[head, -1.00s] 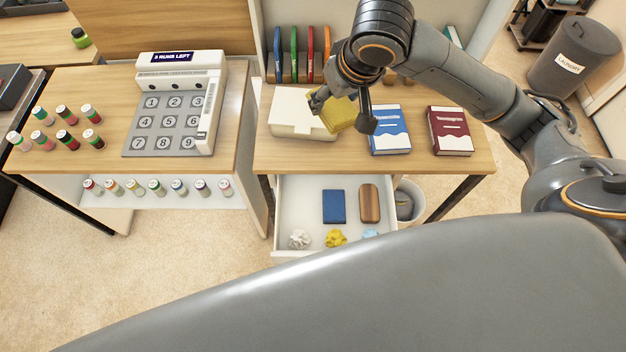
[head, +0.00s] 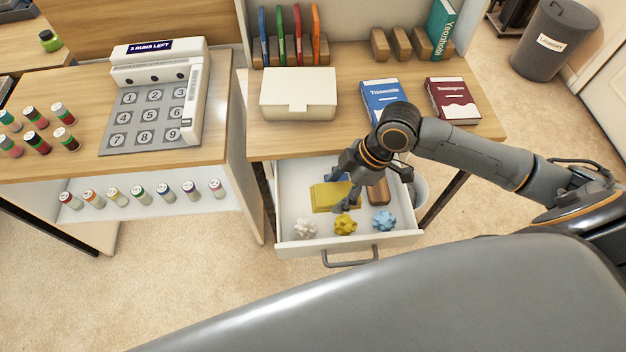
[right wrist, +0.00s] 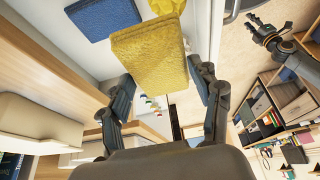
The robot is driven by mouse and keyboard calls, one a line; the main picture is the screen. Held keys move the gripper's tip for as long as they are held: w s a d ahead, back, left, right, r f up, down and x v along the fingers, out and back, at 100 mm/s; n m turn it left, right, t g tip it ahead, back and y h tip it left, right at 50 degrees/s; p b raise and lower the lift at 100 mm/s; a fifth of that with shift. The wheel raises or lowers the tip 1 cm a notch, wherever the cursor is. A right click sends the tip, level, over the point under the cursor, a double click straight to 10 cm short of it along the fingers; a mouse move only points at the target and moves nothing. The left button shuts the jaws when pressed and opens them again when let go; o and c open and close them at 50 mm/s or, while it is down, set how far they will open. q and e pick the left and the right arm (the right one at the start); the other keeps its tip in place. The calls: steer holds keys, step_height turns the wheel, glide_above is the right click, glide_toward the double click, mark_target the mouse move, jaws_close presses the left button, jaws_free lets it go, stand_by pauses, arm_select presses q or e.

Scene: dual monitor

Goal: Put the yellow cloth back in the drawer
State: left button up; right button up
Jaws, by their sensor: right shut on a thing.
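The yellow cloth (head: 322,199), a folded textured rectangle, is inside the open drawer (head: 290,240), toward its left middle. My right gripper (head: 345,200) reaches down into the drawer and is shut on the cloth. In the right wrist view the cloth (right wrist: 150,58) shows beyond and between the two fingers, with a blue folded cloth (right wrist: 103,18) beside it. Whether the cloth touches the drawer floor is unclear. My left gripper (right wrist: 268,24) shows small at the upper right of the right wrist view, apparently open and empty; it is outside the head view.
White, yellow and blue crumpled pieces (head: 345,224) lie along the drawer front. A brown wooden case (head: 379,192) lies at its right. A keypad machine (head: 150,115) is at left.

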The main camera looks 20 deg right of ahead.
mark_target(321, 182)
steer(key=w+a, duration=0.1)
steer(key=w+a+f, duration=0.1)
steer(key=w+f, duration=0.1)
steer(key=w, duration=0.1)
steer(key=shift+a, duration=0.4)
steer(key=w+f, duration=0.1)
steer(key=w+a+f, duration=0.1)
steer(key=f, duration=0.1)
steer(key=w+a+f, duration=0.1)
steer(key=f, duration=0.1)
steer(key=shift+w+a+f, duration=0.2)
steer(key=shift+w+f, duration=0.05)
steer(key=shift+w, duration=0.1)
step_height(321, 182, down, 3)
steer(key=shift+w+a, duration=0.15)
arm_select(q)
steer(key=shift+s+d+f, duration=0.1)
steer(key=shift+d+f, duration=0.05)
steer(key=shift+d, duration=0.2)
arm_select(e)
steer(key=shift+f, duration=0.3)
steer(key=shift+f, duration=0.15)
steer(key=o, duration=1)
arm_select(q)
steer(key=shift+a, duration=0.2)
